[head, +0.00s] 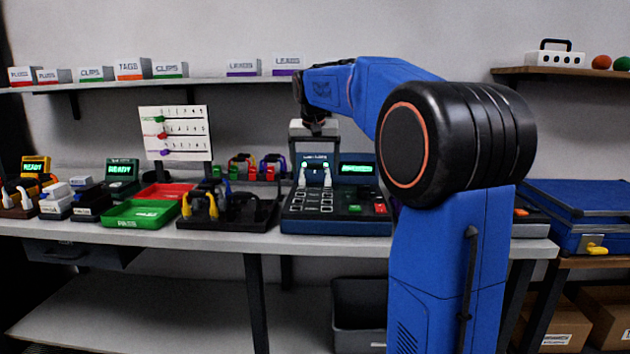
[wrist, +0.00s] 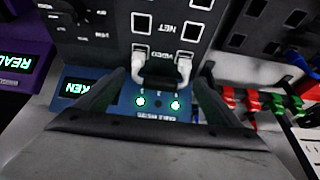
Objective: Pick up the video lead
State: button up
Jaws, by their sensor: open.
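The video lead (wrist: 160,72) is a short dark cable with two white plugs. The plugs sit at the sockets marked VIDEO on the blue cable tester (wrist: 196,117), and the cable arches between them. In the head view the white plugs (head: 327,178) stand on the tester (head: 300,224) below my gripper (head: 314,150). My gripper (wrist: 160,82) is open above the tester, with one finger on each side of the lead in the wrist view. Contact with the cable cannot be told. Two green lamps are lit beside the lead, and a partly hidden tester screen (wrist: 74,88) ends in "KEN".
A black tray (head: 228,220) with yellow and dark leads stands left of the tester. Green (head: 140,214) and red (head: 166,191) trays lie further left. Red and green leads hang on a rack (head: 250,172) behind. A purple device (wrist: 22,65) stands beside the tester.

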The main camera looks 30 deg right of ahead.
jog(key=c, duration=1.2)
jog(key=shift+r, duration=0.1)
jog(key=shift+c, duration=0.2)
jog(key=shift+r, duration=6.45)
